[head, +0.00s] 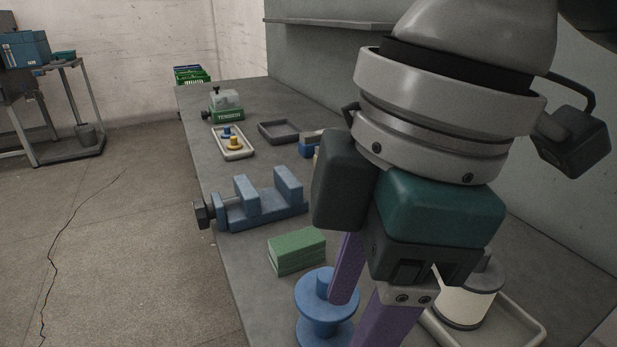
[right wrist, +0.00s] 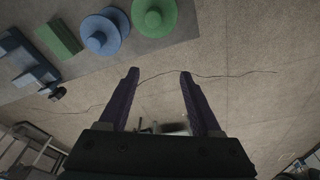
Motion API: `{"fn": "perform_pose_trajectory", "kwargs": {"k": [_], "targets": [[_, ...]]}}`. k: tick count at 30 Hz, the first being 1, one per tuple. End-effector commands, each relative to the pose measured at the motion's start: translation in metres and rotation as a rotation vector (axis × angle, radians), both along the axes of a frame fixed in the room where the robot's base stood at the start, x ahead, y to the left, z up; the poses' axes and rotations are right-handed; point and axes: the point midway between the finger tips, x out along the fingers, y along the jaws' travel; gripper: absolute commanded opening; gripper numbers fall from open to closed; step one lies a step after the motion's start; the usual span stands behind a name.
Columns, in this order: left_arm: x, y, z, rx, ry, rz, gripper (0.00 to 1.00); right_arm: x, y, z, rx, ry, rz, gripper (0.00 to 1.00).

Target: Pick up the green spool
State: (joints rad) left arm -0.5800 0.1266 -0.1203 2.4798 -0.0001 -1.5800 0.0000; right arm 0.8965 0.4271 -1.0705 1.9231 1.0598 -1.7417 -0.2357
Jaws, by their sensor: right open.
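The green spool (right wrist: 153,14) shows at the top edge of the right wrist view, partly cut off, standing on the table. I do not see it in the head view, where it is out of frame or hidden by my arm. A blue spool (right wrist: 100,36) stands to its left in the right wrist view, and near the bottom of the head view (head: 325,308). My right gripper (head: 358,322), with purple fingers, hangs beside the blue spool in the head view. In the right wrist view (right wrist: 159,74) its fingers are apart and empty, with floor between them. My left gripper is not in view.
A green block (head: 297,250) and a blue vise (head: 262,202) stand behind the blue spool. A cream spool (head: 463,304) sits at a tray (head: 530,328) on the right. A light tray (head: 247,152) holds small pieces farther back. Floor lies left of the table.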

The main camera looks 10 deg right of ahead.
Motion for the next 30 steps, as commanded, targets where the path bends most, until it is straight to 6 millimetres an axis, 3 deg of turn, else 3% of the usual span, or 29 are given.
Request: {"fn": "perform_pose_trajectory", "kwargs": {"k": [4, 9, 30], "targets": [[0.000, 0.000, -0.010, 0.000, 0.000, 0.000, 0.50, 0.017, -0.029, 0.008, -0.121, 0.010, 0.033, 0.65], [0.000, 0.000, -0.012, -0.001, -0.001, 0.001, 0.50, 0.022, -0.043, 0.011, -0.171, 0.027, 0.038, 0.65], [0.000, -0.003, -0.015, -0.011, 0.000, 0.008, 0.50, 0.014, -0.044, -0.079, -0.171, 0.028, 0.039, 0.65]]}}
